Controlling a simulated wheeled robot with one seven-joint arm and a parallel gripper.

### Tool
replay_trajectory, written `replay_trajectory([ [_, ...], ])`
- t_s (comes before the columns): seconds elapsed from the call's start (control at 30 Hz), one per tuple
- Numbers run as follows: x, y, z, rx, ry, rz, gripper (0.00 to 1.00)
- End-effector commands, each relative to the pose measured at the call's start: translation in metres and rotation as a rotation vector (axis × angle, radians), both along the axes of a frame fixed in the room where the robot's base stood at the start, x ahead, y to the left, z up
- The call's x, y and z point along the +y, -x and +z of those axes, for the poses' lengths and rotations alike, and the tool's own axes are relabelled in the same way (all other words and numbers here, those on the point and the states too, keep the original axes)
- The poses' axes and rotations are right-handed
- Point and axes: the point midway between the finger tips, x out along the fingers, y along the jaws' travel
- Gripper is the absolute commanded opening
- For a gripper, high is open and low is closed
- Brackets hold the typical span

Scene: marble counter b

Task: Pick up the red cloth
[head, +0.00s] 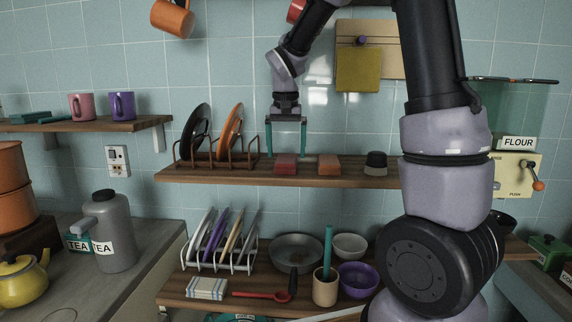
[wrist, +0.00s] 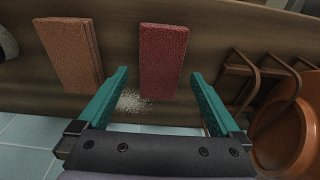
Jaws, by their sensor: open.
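The red cloth (head: 286,164) is a folded, flat block lying on the wooden upper shelf (head: 220,175), just right of the plate rack. It also shows in the wrist view (wrist: 163,62), upright in the picture and between the finger lines. My gripper (head: 287,152) points down over the red cloth with its two teal fingers spread, one toward each side of it. In the wrist view the open fingers (wrist: 160,76) have nothing between them that they touch. I cannot tell the exact height of the fingertips above the cloth.
An orange-brown folded cloth (head: 329,165) lies right of the red one. A dark-topped round item (head: 376,163) stands farther right. A rack (head: 240,161) holding an orange plate (head: 230,131) and a dark plate is close on the left. A whitish speckled patch (wrist: 133,102) lies near the red cloth.

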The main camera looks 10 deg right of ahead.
Motion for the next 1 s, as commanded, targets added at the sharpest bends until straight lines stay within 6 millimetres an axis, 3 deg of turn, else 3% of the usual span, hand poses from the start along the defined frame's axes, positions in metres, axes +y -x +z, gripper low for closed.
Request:
replay_trajectory([
  [0.17,0.000,-0.003,-0.022,0.001,0.001,0.000,1.00],
  [0.43,-0.001,-0.004,-0.024,-0.001,-0.001,0.000,1.00],
  [0.63,-0.001,-0.004,-0.024,-0.001,0.000,0.000,0.23],
  [0.67,-0.001,-0.004,-0.024,-0.001,0.000,0.000,0.20],
  [1.0,0.000,-0.002,-0.020,-0.001,-0.001,0.000,0.19],
])
